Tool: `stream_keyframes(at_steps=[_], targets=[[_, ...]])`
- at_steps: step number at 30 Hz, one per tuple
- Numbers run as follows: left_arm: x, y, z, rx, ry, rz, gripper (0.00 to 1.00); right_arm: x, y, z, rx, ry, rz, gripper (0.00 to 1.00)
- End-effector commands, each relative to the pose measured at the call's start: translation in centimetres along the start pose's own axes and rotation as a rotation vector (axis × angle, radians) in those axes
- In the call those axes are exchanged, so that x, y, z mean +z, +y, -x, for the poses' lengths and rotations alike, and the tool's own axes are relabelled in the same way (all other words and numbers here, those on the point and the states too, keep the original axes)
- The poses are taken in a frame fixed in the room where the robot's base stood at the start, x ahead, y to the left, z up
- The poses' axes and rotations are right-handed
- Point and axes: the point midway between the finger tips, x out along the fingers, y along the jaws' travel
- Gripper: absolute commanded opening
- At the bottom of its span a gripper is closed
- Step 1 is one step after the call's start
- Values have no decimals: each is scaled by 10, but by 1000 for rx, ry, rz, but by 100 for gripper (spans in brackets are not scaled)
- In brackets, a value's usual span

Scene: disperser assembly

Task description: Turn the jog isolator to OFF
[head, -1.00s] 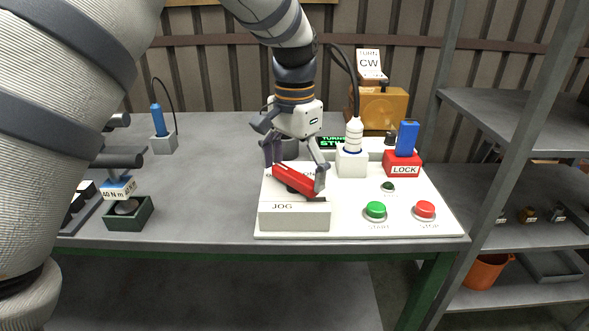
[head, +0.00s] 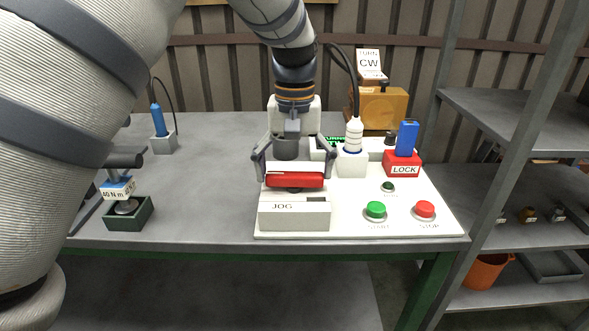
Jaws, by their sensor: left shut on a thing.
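The jog isolator is a white box labelled JOG (head: 295,217) at the front left of the white panel. Its red handle (head: 295,180) now lies level, left to right across the picture, above and behind the box's front face. My left gripper (head: 295,178) reaches down from above and is shut on the red handle, with one finger at each end. The ON and OFF marks on top are mostly hidden by the handle and gripper. My right gripper is not in view.
On the panel (head: 440,222) are a green START button (head: 375,211), a red STOP button (head: 424,210), a red LOCK block (head: 402,163) with a blue piece (head: 407,138), and a white plug (head: 354,136). A dark green box (head: 130,214) stands left. The table between is clear.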

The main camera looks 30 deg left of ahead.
Motion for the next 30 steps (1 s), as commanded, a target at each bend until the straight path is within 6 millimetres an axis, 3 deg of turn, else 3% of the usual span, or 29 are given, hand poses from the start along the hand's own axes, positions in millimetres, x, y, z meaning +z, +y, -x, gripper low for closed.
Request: stream_keyframes(at_steps=[19, 20, 21, 30], targets=[[0, 0, -1, 1, -2, 52, 64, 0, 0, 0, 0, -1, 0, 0], [0, 0, -1, 1, -2, 52, 94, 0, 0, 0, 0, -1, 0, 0], [0, 0, -1, 1, -2, 52, 100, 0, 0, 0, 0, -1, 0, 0], [0, 0, 0, 0, -1, 49, 100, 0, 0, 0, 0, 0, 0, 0]])
